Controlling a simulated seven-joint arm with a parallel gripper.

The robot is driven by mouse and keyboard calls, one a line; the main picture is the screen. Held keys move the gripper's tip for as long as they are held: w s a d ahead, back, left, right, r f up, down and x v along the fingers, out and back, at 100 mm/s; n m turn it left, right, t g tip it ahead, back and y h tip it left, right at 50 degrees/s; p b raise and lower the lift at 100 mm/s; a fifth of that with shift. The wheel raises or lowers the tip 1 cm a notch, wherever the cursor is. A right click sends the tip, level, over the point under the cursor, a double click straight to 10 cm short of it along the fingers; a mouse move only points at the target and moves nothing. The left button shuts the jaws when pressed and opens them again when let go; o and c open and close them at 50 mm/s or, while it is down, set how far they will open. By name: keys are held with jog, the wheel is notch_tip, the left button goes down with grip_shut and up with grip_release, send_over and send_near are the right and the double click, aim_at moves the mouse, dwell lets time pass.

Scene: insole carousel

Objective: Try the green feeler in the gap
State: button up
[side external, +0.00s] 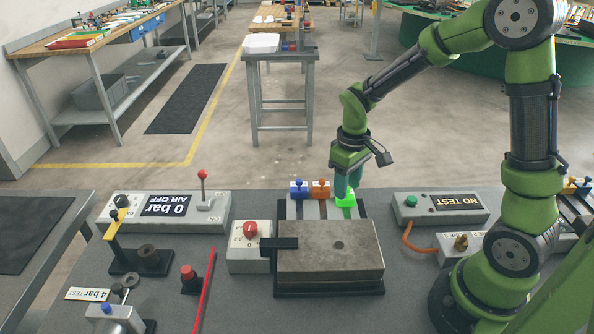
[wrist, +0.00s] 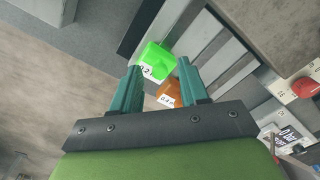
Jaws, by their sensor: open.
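The green feeler (side external: 345,202) sits at the right end of a row of feelers, behind the grey metal block. In the wrist view its bright green handle (wrist: 158,59), with a label that seems to read 0.2, lies just beyond and between my fingertips. My gripper (side external: 347,188) is open, pointing down right at the green handle; it also shows in the wrist view (wrist: 158,68). I cannot tell whether the fingers touch the handle. The metal block (side external: 330,262) rests on a dark base; no gap is clearly visible.
An orange feeler (side external: 320,188) and a blue feeler (side external: 299,188) stand left of the green one. A red-knobbed box (side external: 249,251) and a black bar (side external: 281,243) are left of the block. A NO TEST box (side external: 440,206) with an orange hose is at right.

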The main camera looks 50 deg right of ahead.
aim_at(345, 207)
grip_shut()
jog(key=shift+s+a, duration=0.6)
grip_release()
notch_tip(345, 207, up, 17)
dwell(0.5)
jog(key=shift+w, duration=0.15)
jog(key=s+a+m+t+y, duration=0.2)
jog(key=s+a+m+t, duration=0.2)
jog(key=s, duration=0.6)
jog(key=a+t, duration=0.2)
jog(key=t, duration=0.1)
